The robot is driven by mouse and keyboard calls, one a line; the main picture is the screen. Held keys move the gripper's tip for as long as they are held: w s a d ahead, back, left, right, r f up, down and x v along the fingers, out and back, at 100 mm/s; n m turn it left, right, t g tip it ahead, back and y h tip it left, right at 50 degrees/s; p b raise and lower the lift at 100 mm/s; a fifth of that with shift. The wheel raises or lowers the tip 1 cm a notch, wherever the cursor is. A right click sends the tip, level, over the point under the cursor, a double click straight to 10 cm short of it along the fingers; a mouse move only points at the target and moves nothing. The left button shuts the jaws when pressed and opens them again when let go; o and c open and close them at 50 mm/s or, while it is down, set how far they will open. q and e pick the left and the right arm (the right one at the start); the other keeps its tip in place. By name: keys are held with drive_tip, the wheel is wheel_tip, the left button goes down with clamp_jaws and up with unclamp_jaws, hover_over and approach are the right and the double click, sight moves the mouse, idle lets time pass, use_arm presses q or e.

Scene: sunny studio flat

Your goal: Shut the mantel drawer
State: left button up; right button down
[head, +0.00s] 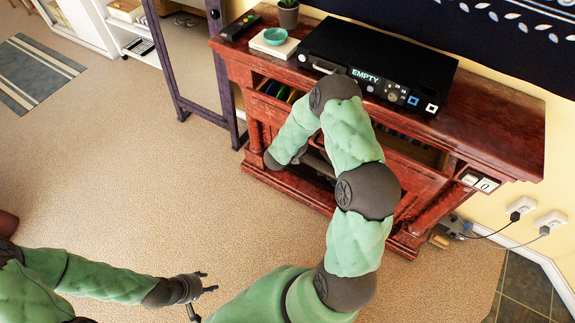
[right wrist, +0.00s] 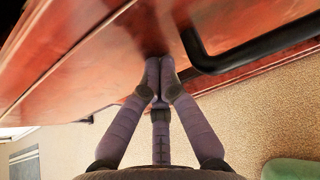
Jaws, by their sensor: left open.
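The red-brown wooden mantel (head: 490,125) stands against the wall in the head view. Its drawer (head: 415,150) is pulled out, with a gap under the mantel top showing the inside and some coloured items. My right arm crosses in front and hides much of the drawer front; the right gripper is mostly hidden there. In the right wrist view the right gripper (right wrist: 160,68) has its fingertips together and empty, at or very near a red wooden front (right wrist: 105,65). A black bar handle (right wrist: 255,48) is to its right. My left gripper (head: 204,284) is open and empty over the carpet.
On the mantel top are a black box labelled EMPTY (head: 400,62), a turquoise bowl (head: 275,36), a potted plant (head: 288,14) and a remote (head: 240,26). A dark frame (head: 186,75) stands left. Wall plugs (head: 520,208) are at right.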

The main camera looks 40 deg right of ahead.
use_arm(q)
wheel_tip(320, 180, down, 4)
drive_tip(key=b, duration=0.3)
drive_tip(key=shift+r, duration=0.1)
use_arm(e)
drive_tip(key=w+d, duration=0.1)
drive_tip(key=d, duration=0.2)
drive_tip(key=w+d, duration=0.1)
drive_tip(key=d, duration=0.2)
drive_tip(key=w+d, duration=0.2)
drive_tip(key=d, duration=0.1)
drive_tip(key=shift+d, duration=0.3)
